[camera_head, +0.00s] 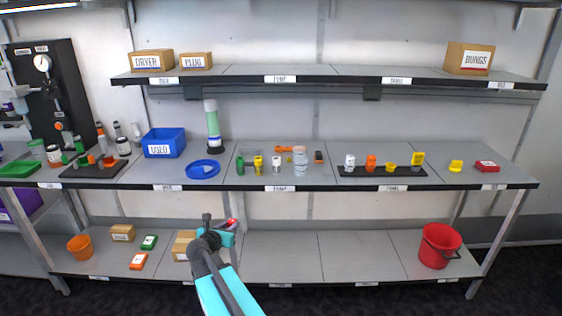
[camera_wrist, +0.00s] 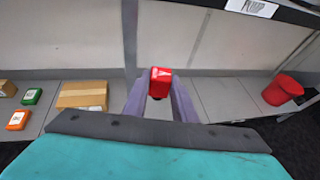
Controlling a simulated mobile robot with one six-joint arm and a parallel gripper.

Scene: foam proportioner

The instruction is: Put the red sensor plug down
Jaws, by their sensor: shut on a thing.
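My gripper (camera_head: 219,224) is in front of the lower shelf (camera_head: 290,258), left of its middle in the head view. It is shut on the red sensor plug (camera_head: 232,223). In the wrist view the red plug (camera_wrist: 161,80) sits between the two purple-grey fingers of my gripper (camera_wrist: 160,95). A dark patch shows below its red top. The plug appears held above the lower shelf, with bare grey shelf behind it; its exact height I cannot tell.
A cardboard box (camera_wrist: 82,95) lies left of the fingers on the lower shelf. Green (camera_head: 149,242) and orange (camera_head: 138,261) boxes and an orange pot (camera_head: 80,247) stand further left. A red bucket (camera_head: 439,245) stands at the right. The lower shelf between my gripper and the bucket is clear.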

